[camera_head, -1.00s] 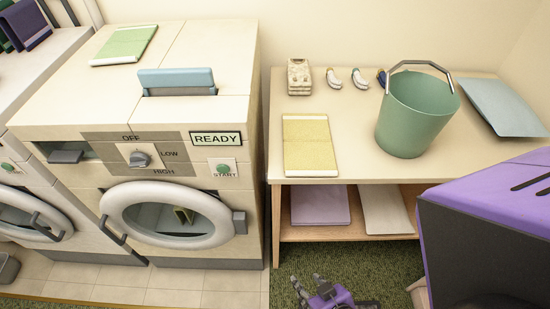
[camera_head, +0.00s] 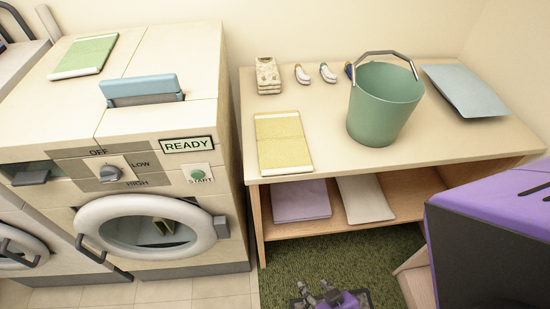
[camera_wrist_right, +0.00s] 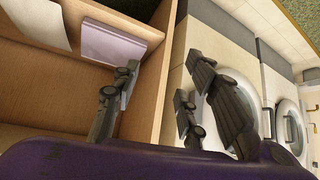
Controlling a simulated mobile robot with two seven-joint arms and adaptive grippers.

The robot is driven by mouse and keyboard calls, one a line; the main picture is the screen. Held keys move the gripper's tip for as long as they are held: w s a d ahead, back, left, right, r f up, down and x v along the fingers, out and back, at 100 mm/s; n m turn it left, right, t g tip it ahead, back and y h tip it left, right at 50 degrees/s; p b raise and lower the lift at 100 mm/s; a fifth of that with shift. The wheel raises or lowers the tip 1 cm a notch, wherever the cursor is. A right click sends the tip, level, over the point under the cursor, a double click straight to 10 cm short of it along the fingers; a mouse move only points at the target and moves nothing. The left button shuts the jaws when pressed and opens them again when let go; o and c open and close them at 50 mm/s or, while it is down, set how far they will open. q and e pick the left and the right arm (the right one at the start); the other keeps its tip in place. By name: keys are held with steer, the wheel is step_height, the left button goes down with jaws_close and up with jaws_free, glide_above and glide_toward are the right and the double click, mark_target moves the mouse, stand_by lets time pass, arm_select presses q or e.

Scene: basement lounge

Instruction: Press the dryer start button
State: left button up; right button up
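The dryer (camera_head: 60,205) stands at the left in the head view, with its round door closed. Its green start button (camera_head: 198,173) is on a pale plate marked START, below a READY sign (camera_head: 188,144). The dial (camera_head: 110,174) is left of the button. My right gripper (camera_head: 328,297) is low at the bottom edge, right of the dryer and well below the button, touching nothing. In the right wrist view my right gripper (camera_wrist_right: 160,82) has its fingers spread wide with nothing between them. The start button cannot be made out there. My left gripper is not in view.
A table (camera_head: 215,75) right of the dryer bears a green bucket (camera_head: 385,105), a yellow folded cloth (camera_head: 283,143) and small items. Folded cloths lie on its lower shelf (camera_head: 345,223). Green carpet (camera_head: 330,265) is open in front. My purple arm fills the lower right.

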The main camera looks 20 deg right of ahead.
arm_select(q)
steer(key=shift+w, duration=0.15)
